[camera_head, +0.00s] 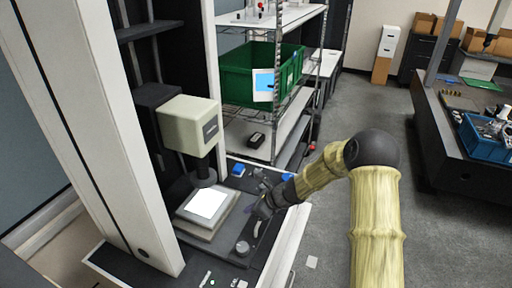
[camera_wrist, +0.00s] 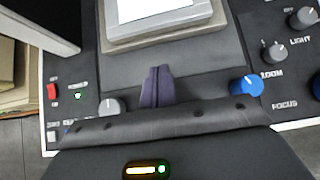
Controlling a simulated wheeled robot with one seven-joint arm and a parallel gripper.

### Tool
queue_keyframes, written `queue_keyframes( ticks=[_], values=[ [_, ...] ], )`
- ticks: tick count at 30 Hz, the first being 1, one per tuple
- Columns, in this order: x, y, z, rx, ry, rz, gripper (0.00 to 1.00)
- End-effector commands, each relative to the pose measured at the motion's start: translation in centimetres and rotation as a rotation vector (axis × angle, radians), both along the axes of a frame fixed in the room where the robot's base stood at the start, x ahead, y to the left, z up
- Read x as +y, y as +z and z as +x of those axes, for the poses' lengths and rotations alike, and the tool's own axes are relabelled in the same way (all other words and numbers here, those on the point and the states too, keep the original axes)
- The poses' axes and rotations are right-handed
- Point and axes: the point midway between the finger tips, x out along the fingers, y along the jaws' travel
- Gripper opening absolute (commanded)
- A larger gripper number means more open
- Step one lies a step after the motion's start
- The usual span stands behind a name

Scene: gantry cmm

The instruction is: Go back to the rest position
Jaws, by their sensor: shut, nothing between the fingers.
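My gripper (camera_head: 262,207) is at the front of a measuring machine, over its control panel, with my arm reaching in from the right. In the wrist view my gripper (camera_wrist: 157,86) shows its two dark fingers together, with nothing between them. They point toward the stage (camera_wrist: 165,22) with its bright white plate. The blue zoom knob (camera_wrist: 245,86) is to the right of the fingers and a grey knob (camera_wrist: 111,107) is to the left. Whether the fingers touch the panel I cannot tell.
The machine's pale optical head (camera_head: 190,124) hangs above the stage, beside a tall white column (camera_head: 95,110). A wire shelf with a green crate (camera_head: 250,75) stands behind. A dark table with a blue bin (camera_head: 487,140) is at the right. Grey floor (camera_head: 385,95) lies open between them.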

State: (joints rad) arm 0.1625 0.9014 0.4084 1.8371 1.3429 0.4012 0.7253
Motion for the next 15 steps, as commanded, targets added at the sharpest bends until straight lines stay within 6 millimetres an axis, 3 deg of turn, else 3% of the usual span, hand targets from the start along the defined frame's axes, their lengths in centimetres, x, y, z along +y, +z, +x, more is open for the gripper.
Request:
queue_keyframes(
  ticks=[7,15],
  values=[
    [-1.1,1.3,-1.9,-0.085,0.141,-0.102,0.0],
    [-6.3,5.2,-8.5,-0.327,0.61,-0.423,0.0]
  ],
)
